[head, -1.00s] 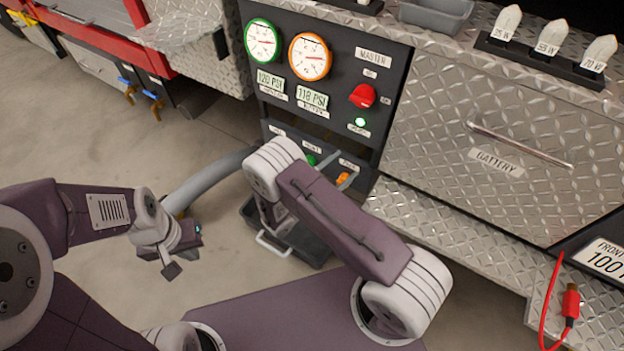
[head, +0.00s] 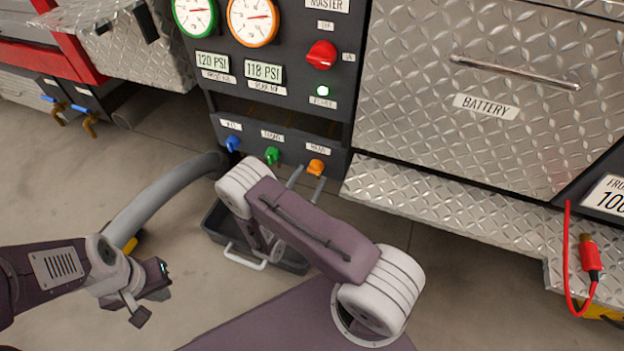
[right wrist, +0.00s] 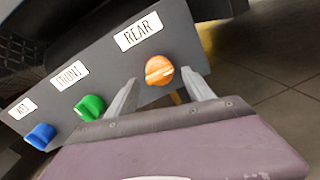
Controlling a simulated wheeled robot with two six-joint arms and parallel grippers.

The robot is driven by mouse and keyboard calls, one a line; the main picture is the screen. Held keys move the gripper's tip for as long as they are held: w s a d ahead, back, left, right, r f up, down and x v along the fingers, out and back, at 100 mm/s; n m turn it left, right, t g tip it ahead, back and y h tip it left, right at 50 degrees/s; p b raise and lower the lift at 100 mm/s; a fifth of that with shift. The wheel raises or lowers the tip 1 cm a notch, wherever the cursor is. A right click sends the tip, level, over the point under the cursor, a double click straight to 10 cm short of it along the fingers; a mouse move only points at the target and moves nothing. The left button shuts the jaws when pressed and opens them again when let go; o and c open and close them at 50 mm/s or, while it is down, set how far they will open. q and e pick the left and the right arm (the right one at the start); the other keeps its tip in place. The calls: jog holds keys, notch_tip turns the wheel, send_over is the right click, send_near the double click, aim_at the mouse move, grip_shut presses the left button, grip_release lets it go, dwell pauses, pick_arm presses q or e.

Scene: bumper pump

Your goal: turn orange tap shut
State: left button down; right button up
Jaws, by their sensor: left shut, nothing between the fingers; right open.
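The orange tap (head: 316,166) sits at the right end of a row of three taps low on the dark pump panel, under a label. In the right wrist view the orange tap (right wrist: 159,70) is under the REAR label. My right gripper (head: 306,180) is open, its two fingers pointing at the orange tap. In the right wrist view the fingers (right wrist: 166,90) stand on either side of the tap, its orange lever showing between them; I cannot tell whether they touch it. My left gripper (head: 148,305) is shut and empty, low at the left above the floor.
A green tap (head: 271,155) and a blue tap (head: 233,143) sit left of the orange one. A grey hose (head: 160,200) and a dark tray (head: 212,222) are below. A diamond-plate step (head: 440,215) juts out at right. A red master switch (head: 321,54) is above.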

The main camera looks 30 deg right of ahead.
jog(key=shift+b+x, duration=0.3)
jog(key=shift+x, duration=0.75)
jog(key=c, duration=1.3)
pick_arm(q)
jog(key=shift+f, duration=0.5)
pick_arm(e)
jog(key=shift+r, duration=0.1)
